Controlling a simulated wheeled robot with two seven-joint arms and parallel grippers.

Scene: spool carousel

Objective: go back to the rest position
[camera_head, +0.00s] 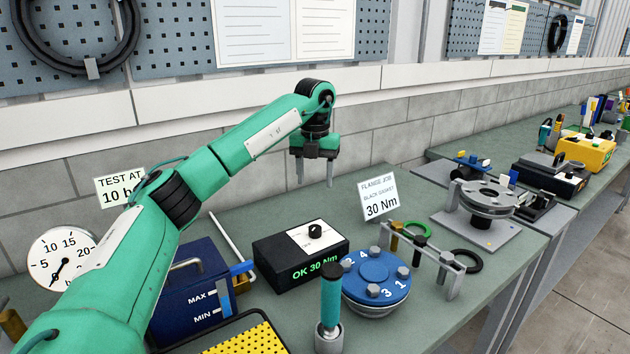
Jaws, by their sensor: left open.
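My left gripper (315,172) hangs at the end of my green left arm, pointing down. My right gripper is not in view.
A blue flange (376,277) with numbered bolts stands in front of the sign, beside a teal-handled tool (330,300). A rack with rings (425,250) is to its right. A silver carousel (487,197) stands farther right. A dark blue tank (190,290) and gauge (62,259) are left.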

